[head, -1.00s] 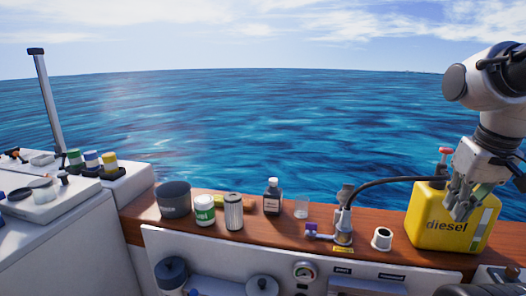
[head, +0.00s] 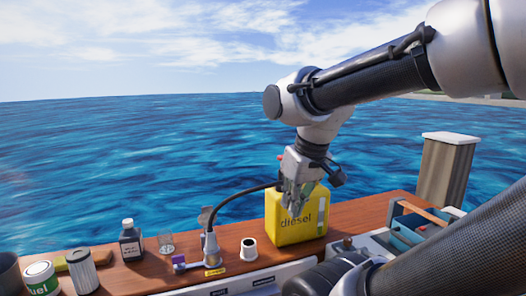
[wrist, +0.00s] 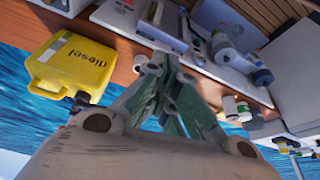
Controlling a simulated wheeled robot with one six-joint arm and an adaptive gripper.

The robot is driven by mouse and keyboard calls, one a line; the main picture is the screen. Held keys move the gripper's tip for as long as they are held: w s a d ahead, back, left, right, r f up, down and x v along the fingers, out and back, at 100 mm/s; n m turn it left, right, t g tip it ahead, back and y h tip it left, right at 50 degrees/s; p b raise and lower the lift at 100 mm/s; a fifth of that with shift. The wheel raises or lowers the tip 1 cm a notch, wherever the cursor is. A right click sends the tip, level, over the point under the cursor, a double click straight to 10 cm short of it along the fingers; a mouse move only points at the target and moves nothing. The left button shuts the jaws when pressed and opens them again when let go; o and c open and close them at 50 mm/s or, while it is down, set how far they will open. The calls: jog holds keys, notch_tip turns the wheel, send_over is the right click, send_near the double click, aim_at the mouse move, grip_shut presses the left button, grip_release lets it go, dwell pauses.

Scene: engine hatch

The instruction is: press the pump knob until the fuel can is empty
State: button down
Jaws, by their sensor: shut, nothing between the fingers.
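The yellow fuel can (head: 306,229), marked "diesel", stands upright on the wooden shelf. It also shows in the wrist view (wrist: 62,68), left of my fingers. A black hose (head: 240,197) runs from the can's top to a metal pump fitting (head: 210,246) with a purple part (head: 180,262). A small red piece (head: 281,158) shows at the can's top, mostly hidden behind my gripper; I cannot tell whether it is the pump knob. My gripper (head: 292,207) is shut and empty, pointing down, and overlaps the can's upper front in the head view. Its fingertips (wrist: 160,66) are together in the wrist view.
A white-rimmed cup (head: 249,249), a glass (head: 166,243), a dark bottle (head: 131,241), a ribbed filter (head: 82,271) and a fuel tin (head: 41,279) stand left along the shelf. A tool tray (head: 405,232) lies right of the can. Shelf between can and tray is clear.

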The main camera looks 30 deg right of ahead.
jog(key=w+d+r+t, duration=0.1)
jog(key=w+d+r, duration=0.3)
jog(key=w+d, duration=0.2)
jog(key=w+d+r+m+t+h, duration=0.1)
jog(key=w+d+r, duration=0.4)
jog(key=w, duration=0.5)
jog(key=w+d+r+m+t+h, duration=0.1)
jog(key=w+d+r+t, duration=0.1)
jog(key=w+d+r, duration=0.3)
jog(key=w+d, duration=0.3)
jog(key=d, duration=0.1)
jog(key=shift+t, duration=0.3)
jog(key=x, duration=0.9)
jog(key=shift+w+f, duration=0.3)
notch_tip(320, 180, down, 3)
jog(key=shift+w+d+f, duration=0.1)
jog(key=shift+f, duration=0.45)
